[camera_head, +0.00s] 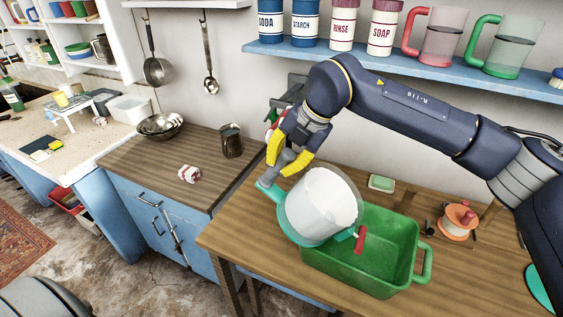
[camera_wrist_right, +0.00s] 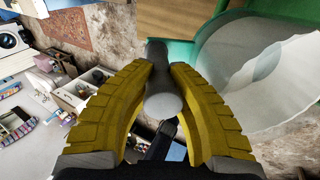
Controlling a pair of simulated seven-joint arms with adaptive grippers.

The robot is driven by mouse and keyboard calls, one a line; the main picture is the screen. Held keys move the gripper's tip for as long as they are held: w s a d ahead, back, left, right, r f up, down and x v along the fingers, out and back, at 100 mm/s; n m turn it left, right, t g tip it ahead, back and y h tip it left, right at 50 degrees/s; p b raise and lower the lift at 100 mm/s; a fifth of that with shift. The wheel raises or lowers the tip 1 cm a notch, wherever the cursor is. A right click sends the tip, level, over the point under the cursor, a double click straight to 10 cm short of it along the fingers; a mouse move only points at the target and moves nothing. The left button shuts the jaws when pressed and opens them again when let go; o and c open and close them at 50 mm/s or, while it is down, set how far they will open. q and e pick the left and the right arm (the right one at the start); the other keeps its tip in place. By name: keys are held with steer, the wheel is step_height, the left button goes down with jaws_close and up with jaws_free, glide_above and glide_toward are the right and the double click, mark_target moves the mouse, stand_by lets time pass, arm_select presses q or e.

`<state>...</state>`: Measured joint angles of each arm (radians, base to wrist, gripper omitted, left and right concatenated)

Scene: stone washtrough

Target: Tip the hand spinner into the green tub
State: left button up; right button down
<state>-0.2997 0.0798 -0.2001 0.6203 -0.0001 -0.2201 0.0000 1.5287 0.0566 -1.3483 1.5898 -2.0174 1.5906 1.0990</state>
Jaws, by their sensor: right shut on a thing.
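The hand spinner (camera_head: 318,207) is a clear drum with a teal base and handle and a red-gripped crank. In the head view it is tilted, over the back left part of the green tub (camera_head: 385,279); I cannot tell whether they touch. Its inside looks white, and I cannot tell what that is. My right gripper (camera_head: 277,168) is shut on the spinner's handle at its left. In the wrist view both yellow fingers (camera_wrist_right: 166,75) close around the grey handle end (camera_wrist_right: 163,102), with the drum (camera_wrist_right: 262,70) to the right. My left gripper is not in view.
The tub stands on a wooden table (camera_head: 232,236). A green soap dish (camera_head: 381,183) is behind it and an orange spool (camera_head: 458,220) to its right. A shelf (camera_head: 400,66) with canisters and jugs runs above. A dark mug (camera_head: 231,141) stands on the left counter.

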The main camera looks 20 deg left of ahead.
mark_target(293, 156)
stand_by(0.4)
steer(key=shift+w+d+r+y, duration=0.15)
steer(key=shift+d+r+y, duration=0.8)
steer(key=shift+d, duration=0.2)
steer(key=shift+r, duration=0.1)
steer(key=shift+d+r, duration=0.1)
steer(key=shift+d, duration=0.05)
steer(key=shift+w+d+r+g+y, duration=0.15)
steer(key=shift+d+r+g+y, duration=0.25)
steer(key=shift+d+r+y, duration=0.85)
steer(key=shift+d+r, duration=0.15)
steer(key=shift+d, duration=0.15)
stand_by(0.4)
steer(key=shift+w+d+r+y, duration=0.1)
steer(key=shift+d+r+y, duration=0.3)
steer(key=shift+d+r, duration=0.25)
steer(key=shift+w+d+r+y, duration=0.1)
steer(key=shift+d+r+y, duration=0.35)
steer(key=shift+d, duration=0.4)
